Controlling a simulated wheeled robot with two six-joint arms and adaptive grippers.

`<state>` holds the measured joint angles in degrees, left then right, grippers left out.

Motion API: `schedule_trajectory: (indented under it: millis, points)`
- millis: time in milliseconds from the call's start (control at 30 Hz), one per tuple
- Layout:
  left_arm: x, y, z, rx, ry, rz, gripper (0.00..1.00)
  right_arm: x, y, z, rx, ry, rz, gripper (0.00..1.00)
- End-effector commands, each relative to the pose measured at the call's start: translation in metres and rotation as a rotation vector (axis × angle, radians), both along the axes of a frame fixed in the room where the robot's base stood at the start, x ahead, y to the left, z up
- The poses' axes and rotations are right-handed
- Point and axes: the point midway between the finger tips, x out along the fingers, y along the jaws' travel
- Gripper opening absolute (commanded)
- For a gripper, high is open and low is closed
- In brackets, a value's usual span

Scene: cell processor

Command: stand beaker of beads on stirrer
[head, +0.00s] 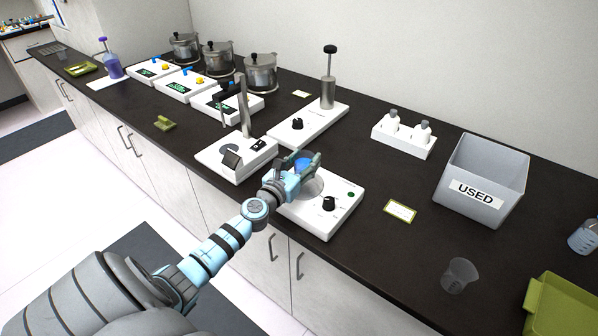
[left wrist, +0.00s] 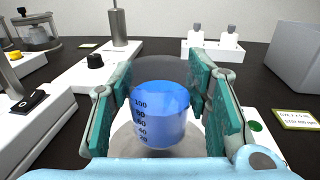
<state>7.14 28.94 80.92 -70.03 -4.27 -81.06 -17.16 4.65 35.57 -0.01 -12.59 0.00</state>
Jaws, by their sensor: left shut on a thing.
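The beaker of beads (left wrist: 160,115) is clear with printed marks and blue contents. In the left wrist view it is upright between the green pads of my left gripper (left wrist: 165,108), which is shut on it. In the head view the left gripper (head: 304,166) and the blue of the beaker (head: 303,165) are over the round plate of the stirrer (head: 341,211), a white box with a black knob and a green button. The gripper partly hides the plate. I cannot tell whether the beaker's base touches it. My right gripper is not in view.
Left of the stirrer stands a white device with a metal post (head: 244,146); another post device (head: 318,118) is behind. A label card (head: 400,211), a grey USED bin (head: 482,190), a white bottle rack (head: 402,141) and a clear empty beaker (head: 459,275) are to the right.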

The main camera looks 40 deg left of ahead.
Motion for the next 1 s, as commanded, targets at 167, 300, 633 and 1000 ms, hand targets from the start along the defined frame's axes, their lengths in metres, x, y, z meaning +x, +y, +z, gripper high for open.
schedule_trajectory:
  millis: [167, 300, 633, 1000]
  points:
    - [-0.0007, 0.0008, -0.0321, 0.000, 0.001, 0.002, 0.00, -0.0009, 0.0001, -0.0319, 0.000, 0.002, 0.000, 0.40]
    - [-0.0010, 0.0010, -0.0274, 0.000, 0.001, 0.002, 0.00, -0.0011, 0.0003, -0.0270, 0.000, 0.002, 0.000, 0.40]
    - [-0.0008, 0.0009, -0.0304, 0.000, 0.001, 0.002, 0.64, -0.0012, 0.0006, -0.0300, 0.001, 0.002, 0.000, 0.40]
    - [-0.0020, 0.0006, -0.0238, 0.000, 0.001, 0.002, 0.64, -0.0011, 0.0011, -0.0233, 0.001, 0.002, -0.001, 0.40]
